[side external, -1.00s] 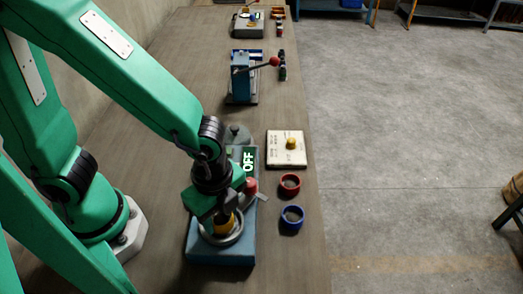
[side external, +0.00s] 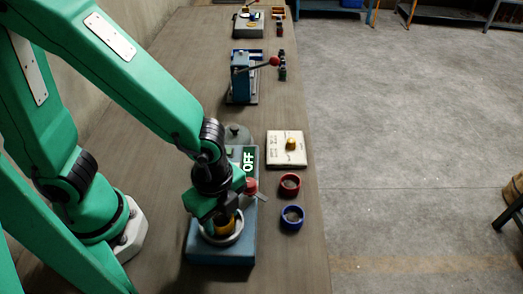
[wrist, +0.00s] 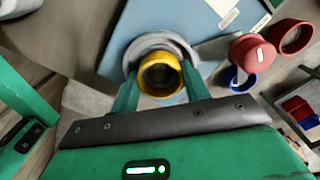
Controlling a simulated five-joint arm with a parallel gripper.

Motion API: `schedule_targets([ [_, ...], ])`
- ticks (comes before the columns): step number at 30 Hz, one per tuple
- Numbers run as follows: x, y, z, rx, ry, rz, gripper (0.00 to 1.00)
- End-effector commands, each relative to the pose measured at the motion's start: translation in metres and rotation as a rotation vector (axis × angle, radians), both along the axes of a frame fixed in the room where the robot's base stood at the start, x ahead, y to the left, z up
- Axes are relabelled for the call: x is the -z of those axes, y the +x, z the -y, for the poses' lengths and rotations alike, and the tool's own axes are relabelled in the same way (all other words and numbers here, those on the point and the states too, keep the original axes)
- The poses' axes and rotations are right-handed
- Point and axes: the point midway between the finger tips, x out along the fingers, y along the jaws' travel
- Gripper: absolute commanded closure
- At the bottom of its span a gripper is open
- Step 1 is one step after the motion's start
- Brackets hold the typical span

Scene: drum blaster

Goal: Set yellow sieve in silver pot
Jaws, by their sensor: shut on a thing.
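The yellow sieve (wrist: 160,75) is a short ring-like cup between my two fingers in the wrist view. My gripper (wrist: 159,84) is shut on it. The silver pot (wrist: 147,43) shows as a grey round rim just behind and around the far side of the sieve. In the side external view, the sieve (side external: 225,224) is over the opening of the silver pot (side external: 239,236), with my gripper (side external: 222,212) above it. The gripper hides part of both, and I cannot tell whether the sieve touches the pot or how deep it sits.
A red ring (side external: 290,185) and a blue ring (side external: 292,217) lie to the right.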

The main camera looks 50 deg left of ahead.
Motion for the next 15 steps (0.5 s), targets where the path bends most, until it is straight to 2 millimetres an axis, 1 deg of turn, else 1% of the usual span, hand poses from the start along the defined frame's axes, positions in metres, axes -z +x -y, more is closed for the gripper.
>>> schedule_targets([
  [10,0.0007,-0.0001,-0.0001,0.000,0.000,0.000,0.78],
  [11,0.0007,-0.0001,-0.0001,0.000,0.000,0.000,0.52],
  [12,0.0007,-0.0001,-0.0001,0.000,0.000,0.000,0.44],
  [14,0.0007,-0.0001,-0.0001,0.000,0.000,0.000,0.32],
  [15,0.0007,-0.0001,-0.0001,0.000,0.000,0.000,0.28],
])
